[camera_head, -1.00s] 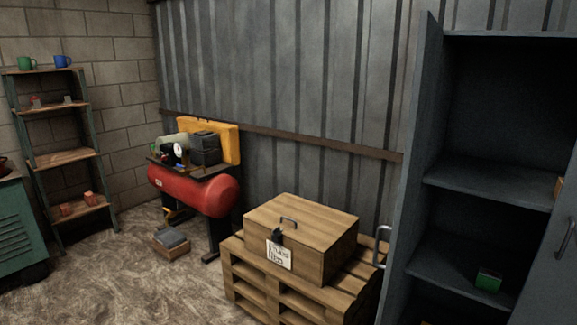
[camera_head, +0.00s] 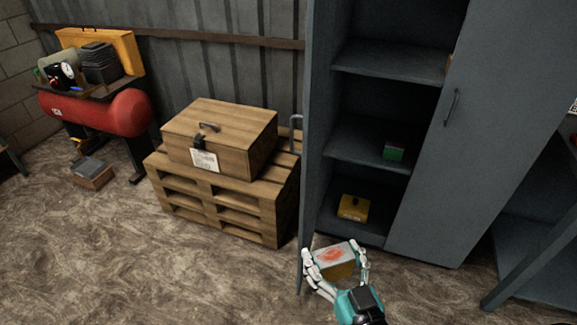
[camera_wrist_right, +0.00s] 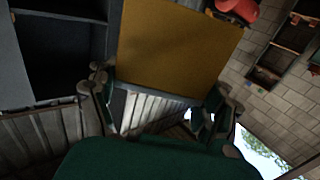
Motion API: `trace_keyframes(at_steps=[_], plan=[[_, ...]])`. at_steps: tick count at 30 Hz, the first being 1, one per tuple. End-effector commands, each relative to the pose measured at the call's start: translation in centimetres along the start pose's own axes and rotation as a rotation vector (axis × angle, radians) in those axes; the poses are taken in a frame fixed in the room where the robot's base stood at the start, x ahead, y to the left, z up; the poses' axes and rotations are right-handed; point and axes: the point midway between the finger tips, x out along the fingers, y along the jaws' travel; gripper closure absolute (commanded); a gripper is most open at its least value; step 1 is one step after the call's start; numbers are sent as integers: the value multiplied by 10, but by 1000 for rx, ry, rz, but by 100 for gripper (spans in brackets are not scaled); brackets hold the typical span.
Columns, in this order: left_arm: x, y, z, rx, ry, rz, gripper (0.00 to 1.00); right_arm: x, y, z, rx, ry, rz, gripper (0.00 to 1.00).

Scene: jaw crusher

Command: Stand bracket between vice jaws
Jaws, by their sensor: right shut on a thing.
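My right gripper (camera_head: 335,258) is shut on a small box-like block (camera_head: 338,269) with a pale grey top, a red-orange mark and a yellow side. It holds the block in the air in front of the grey cabinet. In the right wrist view the block (camera_wrist_right: 175,48) shows a broad, plain yellow-brown face between the fingers. I cannot tell whether this block is the bracket. No vice can be made out in either view. My left gripper is not in view.
The grey cabinet (camera_head: 420,200) stands partly open, with a green box (camera_head: 394,151) and a yellow box (camera_head: 354,207) on its shelves. A wooden chest (camera_head: 220,138) sits on pallets (camera_head: 222,205). A red compressor (camera_head: 95,112) is at the left. The floor (camera_head: 150,270) at front left is clear.

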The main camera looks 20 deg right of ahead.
Motion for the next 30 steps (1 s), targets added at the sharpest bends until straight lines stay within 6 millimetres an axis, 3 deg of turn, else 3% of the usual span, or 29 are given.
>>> trace_keyframes(at_steps=[8,30], plan=[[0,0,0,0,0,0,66,6,-14,-15,-2,13,-78,80],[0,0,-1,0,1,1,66,36,-114,-91,-1,9,-621,80]])
